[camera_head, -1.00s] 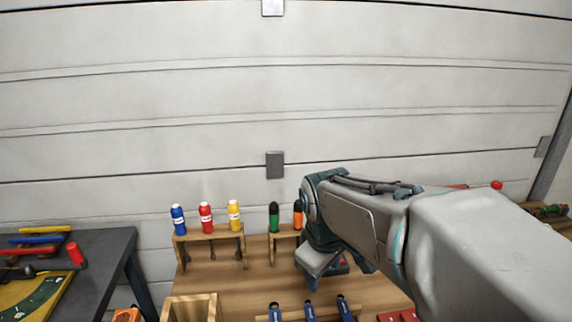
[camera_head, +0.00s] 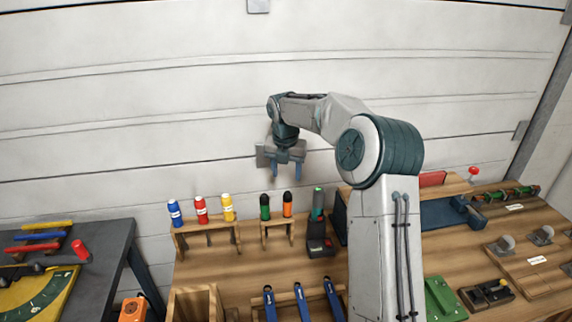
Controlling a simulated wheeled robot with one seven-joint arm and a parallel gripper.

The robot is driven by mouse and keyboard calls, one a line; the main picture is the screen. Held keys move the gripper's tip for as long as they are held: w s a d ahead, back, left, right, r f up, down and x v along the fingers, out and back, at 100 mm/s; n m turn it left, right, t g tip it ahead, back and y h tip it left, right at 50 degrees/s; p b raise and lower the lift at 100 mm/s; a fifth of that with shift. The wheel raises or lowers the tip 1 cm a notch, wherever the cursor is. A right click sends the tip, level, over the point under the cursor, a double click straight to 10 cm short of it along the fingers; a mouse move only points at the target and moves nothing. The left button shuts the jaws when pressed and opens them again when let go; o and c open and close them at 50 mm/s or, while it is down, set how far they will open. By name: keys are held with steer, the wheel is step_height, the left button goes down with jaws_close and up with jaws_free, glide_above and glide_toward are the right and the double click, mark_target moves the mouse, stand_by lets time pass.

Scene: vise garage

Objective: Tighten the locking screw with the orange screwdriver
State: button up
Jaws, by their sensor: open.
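The orange screwdriver (camera_head: 287,204), with a black top, stands upright in a small wooden rack (camera_head: 280,222) beside a green-handled screwdriver (camera_head: 264,206). My gripper (camera_head: 285,172) points down above this rack, its blue-grey fingers apart with nothing between them. A gap shows between the fingertips and the tops of the handles. I cannot pick out the locking screw; a blue vise-like tool (camera_head: 455,214) stands at the right of the bench, partly behind my arm.
Blue, red and yellow bottles (camera_head: 201,210) stand in a rack to the left. A black-and-red device with a green top (camera_head: 318,230) is close on the right. Blue-handled tools (camera_head: 301,300) and an open wooden box (camera_head: 194,303) are in front.

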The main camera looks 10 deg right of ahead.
mark_target(288, 192)
steer(key=shift+w+d+f, duration=0.1)
steer(key=shift+w+f, duration=0.1)
steer(key=shift+f, duration=0.25)
steer(key=f+p, duration=0.1)
steer(key=f, duration=0.3)
steer(key=w+f+p, duration=0.1)
steer(key=f, duration=0.8)
steer(key=shift+w+d+p, duration=0.2)
steer(key=shift+d+p, duration=0.05)
steer(key=shift+p, duration=0.15)
steer(key=shift+r, duration=0.1)
steer(key=shift+c, duration=0.3)
steer(key=c, duration=1)
steer(key=shift+r+p, duration=1.4)
steer(key=shift+r, duration=1.25)
steer(key=shift+c, duration=0.2)
steer(key=shift+r, duration=3.65)
